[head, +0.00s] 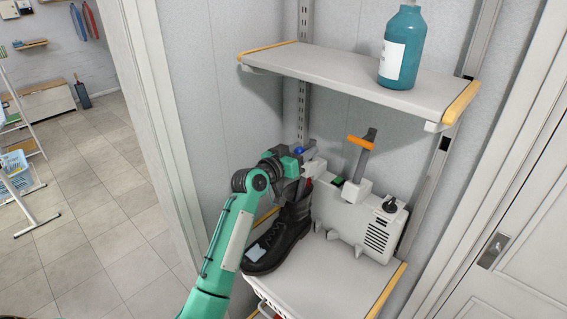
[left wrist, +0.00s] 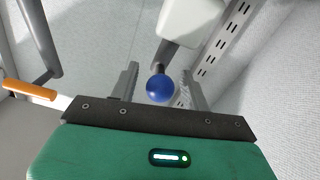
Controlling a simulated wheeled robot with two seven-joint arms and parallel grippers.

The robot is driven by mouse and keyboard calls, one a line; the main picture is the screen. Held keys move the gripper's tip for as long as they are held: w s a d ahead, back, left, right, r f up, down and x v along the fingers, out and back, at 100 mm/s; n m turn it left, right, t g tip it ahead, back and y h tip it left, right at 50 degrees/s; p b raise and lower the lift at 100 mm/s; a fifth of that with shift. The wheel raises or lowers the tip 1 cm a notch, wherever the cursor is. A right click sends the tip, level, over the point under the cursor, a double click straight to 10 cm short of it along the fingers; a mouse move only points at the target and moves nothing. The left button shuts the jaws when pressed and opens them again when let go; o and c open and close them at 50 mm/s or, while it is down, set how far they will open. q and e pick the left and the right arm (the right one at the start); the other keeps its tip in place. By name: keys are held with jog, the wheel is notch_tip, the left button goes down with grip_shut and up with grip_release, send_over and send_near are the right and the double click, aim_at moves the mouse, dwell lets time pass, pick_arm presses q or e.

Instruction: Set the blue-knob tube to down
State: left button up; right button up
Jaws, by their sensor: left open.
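The blue knob (head: 299,150) shows just above my left gripper (head: 300,166) at the left end of a white machine (head: 352,215). In the left wrist view the blue knob (left wrist: 160,88) sits between the two grey fingers of my open left gripper (left wrist: 160,80), with visible gaps on both sides. A short dark stem joins it to a white body (left wrist: 192,20). Most of the blue-knob tube is hidden behind the gripper in the head view, so I cannot tell its tilt. My right gripper is not in view.
A grey tube with an orange handle (head: 360,142) stands up from the machine, near a black dial (head: 390,204). A black boot (head: 282,240) stands beside it on the lower shelf (head: 325,283). The upper shelf (head: 345,75) above holds a teal bottle (head: 402,48).

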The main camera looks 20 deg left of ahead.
pick_arm(q)
jog(key=b+v, duration=0.3)
jog(key=v, duration=0.9)
jog(key=shift+s+b, duration=0.25)
jog(key=shift+b, duration=0.1)
